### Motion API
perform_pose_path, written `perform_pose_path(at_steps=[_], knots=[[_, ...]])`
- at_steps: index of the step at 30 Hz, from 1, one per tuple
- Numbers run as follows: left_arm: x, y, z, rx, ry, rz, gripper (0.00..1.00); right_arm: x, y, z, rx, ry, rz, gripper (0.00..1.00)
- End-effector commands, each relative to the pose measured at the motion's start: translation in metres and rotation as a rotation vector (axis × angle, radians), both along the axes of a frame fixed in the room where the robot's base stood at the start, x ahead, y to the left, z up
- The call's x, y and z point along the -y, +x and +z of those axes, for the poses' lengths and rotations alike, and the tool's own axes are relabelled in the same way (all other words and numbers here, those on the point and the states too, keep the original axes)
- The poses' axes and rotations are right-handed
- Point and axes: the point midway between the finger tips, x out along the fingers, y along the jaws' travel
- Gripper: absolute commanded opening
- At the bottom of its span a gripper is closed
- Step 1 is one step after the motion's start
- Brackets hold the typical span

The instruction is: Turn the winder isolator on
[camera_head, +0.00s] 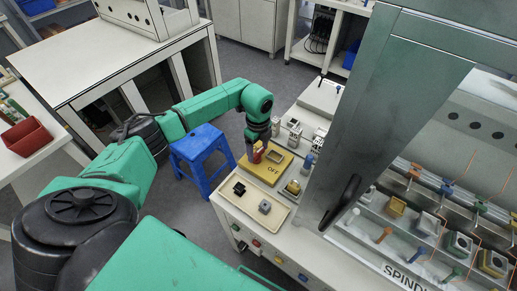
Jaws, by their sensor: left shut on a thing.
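A red handle (257,156) rises from the left part of the yellow box. My left gripper (259,146) reaches down onto it from the left and is shut on the red handle. The fingertips are small and partly hidden by the gripper body. No label naming the winder can be read on the box. My right gripper is not in view.
The cream tray (228,194) also holds a black part (239,188) and a grey part (264,207). Small grey blocks (294,137) stand behind. A large grey-green panel with a black handle (341,202) rises on the right. A blue stool (203,152) stands under my arm.

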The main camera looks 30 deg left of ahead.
Motion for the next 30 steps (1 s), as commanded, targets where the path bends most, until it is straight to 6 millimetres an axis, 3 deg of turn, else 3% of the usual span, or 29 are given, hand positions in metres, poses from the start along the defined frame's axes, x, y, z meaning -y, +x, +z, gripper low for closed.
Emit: perform_pose_path(at_steps=[9,23,24,25,30], knots=[[-0.0019,0.0028,0.0029,0.008,0.000,0.104,0.22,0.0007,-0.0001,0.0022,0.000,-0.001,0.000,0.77],[-0.0022,0.0030,0.0031,0.009,0.000,0.119,0.22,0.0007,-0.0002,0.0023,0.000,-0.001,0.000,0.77],[-0.0022,0.0030,0.0031,0.009,-0.001,0.119,0.89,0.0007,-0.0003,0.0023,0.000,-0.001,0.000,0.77],[-0.0021,0.0030,0.0030,0.009,-0.001,0.119,1.00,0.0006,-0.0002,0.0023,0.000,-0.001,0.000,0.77],[-0.0016,0.0018,0.0018,0.005,0.000,0.116,1.00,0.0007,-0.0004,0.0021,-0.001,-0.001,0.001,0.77]])
